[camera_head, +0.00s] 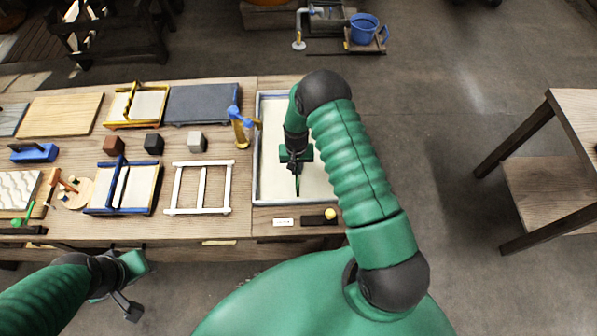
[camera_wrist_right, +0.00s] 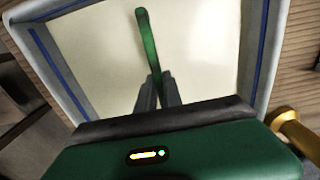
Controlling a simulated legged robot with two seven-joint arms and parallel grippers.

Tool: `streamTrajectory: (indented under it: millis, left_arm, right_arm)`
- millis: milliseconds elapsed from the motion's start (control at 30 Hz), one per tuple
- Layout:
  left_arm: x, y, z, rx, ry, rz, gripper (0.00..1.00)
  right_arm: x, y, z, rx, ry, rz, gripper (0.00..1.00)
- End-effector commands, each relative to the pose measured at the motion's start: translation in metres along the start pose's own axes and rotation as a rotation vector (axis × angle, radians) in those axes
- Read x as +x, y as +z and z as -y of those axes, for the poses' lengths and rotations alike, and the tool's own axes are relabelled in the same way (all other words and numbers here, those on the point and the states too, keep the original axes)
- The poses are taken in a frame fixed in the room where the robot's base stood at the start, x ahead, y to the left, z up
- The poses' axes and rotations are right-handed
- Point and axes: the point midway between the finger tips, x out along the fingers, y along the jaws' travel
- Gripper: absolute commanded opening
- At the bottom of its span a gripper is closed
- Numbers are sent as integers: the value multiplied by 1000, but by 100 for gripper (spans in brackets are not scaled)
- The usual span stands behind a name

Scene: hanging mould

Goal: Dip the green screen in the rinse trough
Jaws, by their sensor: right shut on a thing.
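The rinse trough (camera_head: 256,165) is a pale rectangular basin with a blue-lined rim, filled with cream-white liquid. It also fills most of the right wrist view (camera_wrist_right: 42,62). My right gripper (camera_head: 296,170) is over the trough, pointing down, and in the wrist view its fingers (camera_wrist_right: 157,92) are shut on a narrow green bar (camera_wrist_right: 149,38). This bar seems to be part of the green screen; no mesh shows, and I cannot tell whether the rest is under the liquid. My left gripper (camera_head: 130,283) hangs empty in front of the bench; its jaw opening is unclear.
A blue-and-brass tap (camera_head: 238,125) stands at the trough's left edge. On the bench (camera_head: 240,225) are a yellow screen (camera_head: 121,124), a blue screen (camera_head: 154,190), a white frame (camera_head: 176,190) and small blocks. A yellow knob (camera_head: 330,214) lies in front of the trough.

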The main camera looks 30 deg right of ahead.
Motion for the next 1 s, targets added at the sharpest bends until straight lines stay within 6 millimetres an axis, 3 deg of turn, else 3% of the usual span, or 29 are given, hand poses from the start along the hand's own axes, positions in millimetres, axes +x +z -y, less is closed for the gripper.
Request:
streamTrajectory:
  millis: [233,1000]
  left_arm:
    - [-4,-1,0,0,0,0,36]
    - [-56,-13,0,0,0,0,36]
  right_arm:
    - [-6,0,0,0,0,-1,0]
    - [-81,0,0,-1,0,0,0]
